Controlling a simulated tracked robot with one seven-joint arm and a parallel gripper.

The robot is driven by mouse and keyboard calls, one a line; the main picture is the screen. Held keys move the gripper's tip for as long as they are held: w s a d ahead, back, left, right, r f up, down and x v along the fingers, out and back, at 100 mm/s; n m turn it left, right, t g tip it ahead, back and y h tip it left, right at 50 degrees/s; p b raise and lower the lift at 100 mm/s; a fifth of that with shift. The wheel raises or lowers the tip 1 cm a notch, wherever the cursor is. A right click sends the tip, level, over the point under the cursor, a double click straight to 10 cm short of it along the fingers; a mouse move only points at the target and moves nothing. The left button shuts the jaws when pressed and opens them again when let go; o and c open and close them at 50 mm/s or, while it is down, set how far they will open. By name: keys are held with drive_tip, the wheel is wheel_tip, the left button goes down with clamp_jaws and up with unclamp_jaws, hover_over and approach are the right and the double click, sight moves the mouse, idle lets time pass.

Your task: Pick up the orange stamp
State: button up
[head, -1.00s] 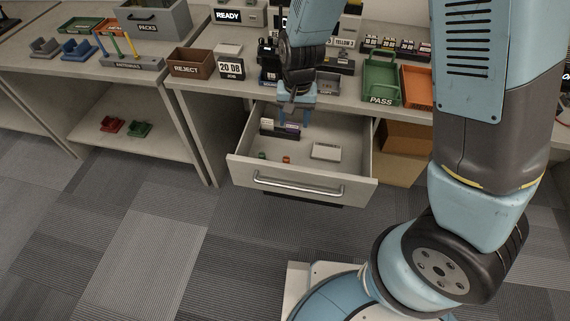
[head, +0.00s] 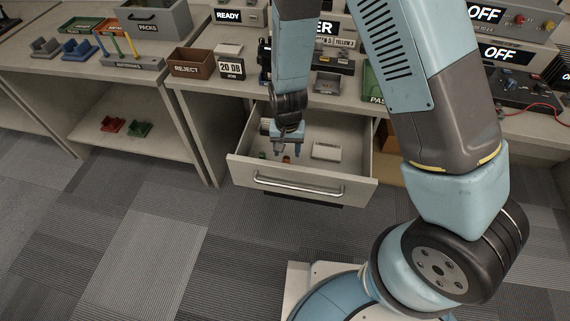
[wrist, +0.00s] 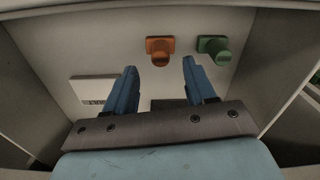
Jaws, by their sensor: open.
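The orange stamp (head: 287,160) stands in the open drawer, in the middle near the front. It also shows in the wrist view (wrist: 159,50), upright, just beyond and between my fingertips. My gripper (head: 287,153) reaches down into the drawer just above the orange stamp, with nothing between its fingers. In the wrist view its two blue fingers (wrist: 160,66) are spread apart. A green stamp (wrist: 212,49) stands beside the orange one, and in the head view (head: 262,155) it is to its left.
The drawer (head: 300,187) has raised walls and a front with a metal handle. A white block (head: 326,151) lies right of the stamps. The tabletop above carries a brown REJECT bin (head: 191,69) and a date block (head: 230,70).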

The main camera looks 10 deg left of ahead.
sight(287, 158)
drive_tip(key=shift+s+f, duration=0.15)
drive_tip(key=shift+f, duration=2.6)
clamp_jaws()
